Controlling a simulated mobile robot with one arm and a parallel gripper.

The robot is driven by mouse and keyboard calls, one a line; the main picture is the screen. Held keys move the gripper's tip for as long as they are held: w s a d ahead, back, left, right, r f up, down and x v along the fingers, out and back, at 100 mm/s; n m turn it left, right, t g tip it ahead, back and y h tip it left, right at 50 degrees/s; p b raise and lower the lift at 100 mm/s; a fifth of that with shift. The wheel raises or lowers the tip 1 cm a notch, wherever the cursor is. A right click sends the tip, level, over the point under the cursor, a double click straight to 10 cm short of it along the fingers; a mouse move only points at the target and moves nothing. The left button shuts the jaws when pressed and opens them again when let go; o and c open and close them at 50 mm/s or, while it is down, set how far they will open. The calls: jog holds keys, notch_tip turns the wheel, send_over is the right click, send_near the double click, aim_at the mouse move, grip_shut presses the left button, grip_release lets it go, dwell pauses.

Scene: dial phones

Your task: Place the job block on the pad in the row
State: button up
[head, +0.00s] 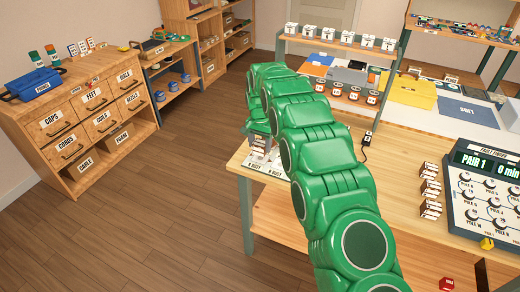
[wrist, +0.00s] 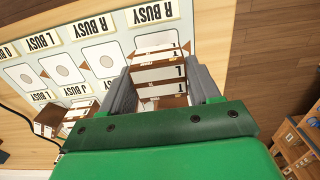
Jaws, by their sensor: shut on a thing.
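The job block (wrist: 160,74), white-faced with brown edges and dark letters, is between the two grey fingers of my gripper (wrist: 162,82). My gripper is shut on it, above or at the pad end by the "R BUSY" label; contact with the board cannot be told. The row board (wrist: 82,35) has white pads with grey discs, such as one pad (wrist: 63,68), and BUSY labels. In the head view my green arm hides most of the board (head: 262,164); my gripper (head: 258,143) shows only partly at the table's left end.
Another brown-and-white block group (wrist: 55,122) stands near the board's edge, beside a dark cable. Several similar blocks (head: 430,188) stand left of the tester (head: 488,190). The wooden table (head: 400,150) is clear between.

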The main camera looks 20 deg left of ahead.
aim_at(260, 149)
jog(key=shift+f, duration=1.45)
jog(key=shift+f, duration=0.1)
jog(key=o, duration=1.1)
notch_tip(260, 149, up, 12)
jog(key=shift+f, duration=0.25)
jog(key=shift+r, duration=0.35)
